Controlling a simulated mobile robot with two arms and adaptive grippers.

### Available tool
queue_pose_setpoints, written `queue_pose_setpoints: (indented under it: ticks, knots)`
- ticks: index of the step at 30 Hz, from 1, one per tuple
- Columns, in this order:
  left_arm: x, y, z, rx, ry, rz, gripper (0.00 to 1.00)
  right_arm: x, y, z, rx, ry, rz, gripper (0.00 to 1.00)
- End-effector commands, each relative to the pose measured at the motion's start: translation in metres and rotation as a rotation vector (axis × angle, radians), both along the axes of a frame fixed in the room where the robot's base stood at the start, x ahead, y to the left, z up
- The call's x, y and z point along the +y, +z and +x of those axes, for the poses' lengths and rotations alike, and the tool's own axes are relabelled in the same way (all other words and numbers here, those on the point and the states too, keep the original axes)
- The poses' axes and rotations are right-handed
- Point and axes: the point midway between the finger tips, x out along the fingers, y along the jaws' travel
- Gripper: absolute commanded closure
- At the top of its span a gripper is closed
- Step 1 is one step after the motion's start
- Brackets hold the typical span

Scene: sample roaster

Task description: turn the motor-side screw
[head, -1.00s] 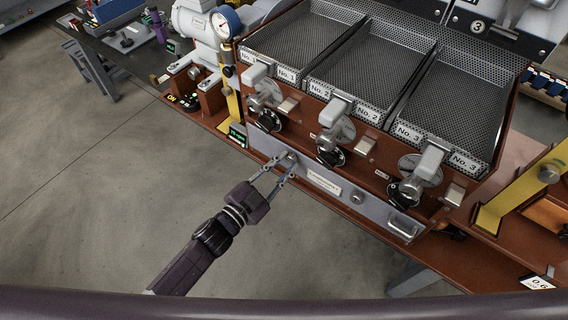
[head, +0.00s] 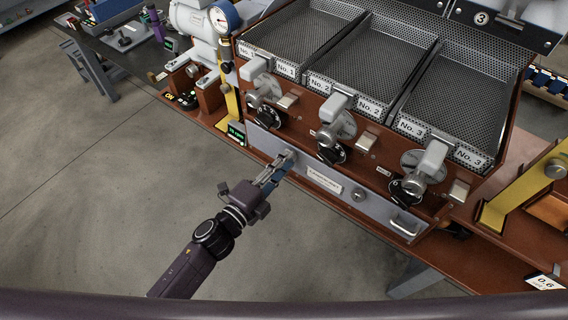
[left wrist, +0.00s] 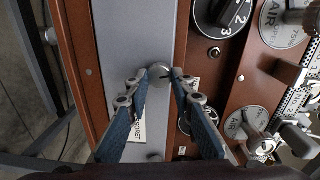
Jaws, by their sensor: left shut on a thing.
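The motor-side screw (left wrist: 160,70) is a round silver knob on the long grey front panel (head: 322,178) of the roaster. In the left wrist view it sits between my left gripper's fingertips (left wrist: 161,75), which touch it from both sides. In the head view my left gripper (head: 286,158) reaches the panel's left end, shut on the screw, and its fingertips mostly hide it. A second round screw (head: 358,195) on the panel's right part is free. My right gripper is not in view.
Black dials (head: 269,117) and silver levers line the brown face just above the panel. A handle (head: 405,226) is at the panel's right end. Perforated trays (head: 375,62) lie above. A gauge (head: 223,17) and yellow post (head: 233,100) stand left. The floor in front is clear.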

Motion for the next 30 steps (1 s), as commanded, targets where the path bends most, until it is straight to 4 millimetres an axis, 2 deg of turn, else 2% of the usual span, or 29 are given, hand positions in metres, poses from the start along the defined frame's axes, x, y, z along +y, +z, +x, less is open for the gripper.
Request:
queue_pose_setpoints:
  ticks: [12, 30]
  knots:
    - [-0.0010, -0.0012, -0.0008, -0.130, -0.001, 0.179, 1.00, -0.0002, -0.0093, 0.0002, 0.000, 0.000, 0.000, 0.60]
    - [-0.0010, -0.0010, -0.0009, -0.155, -0.002, 0.214, 1.00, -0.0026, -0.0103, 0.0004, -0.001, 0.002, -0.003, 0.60]
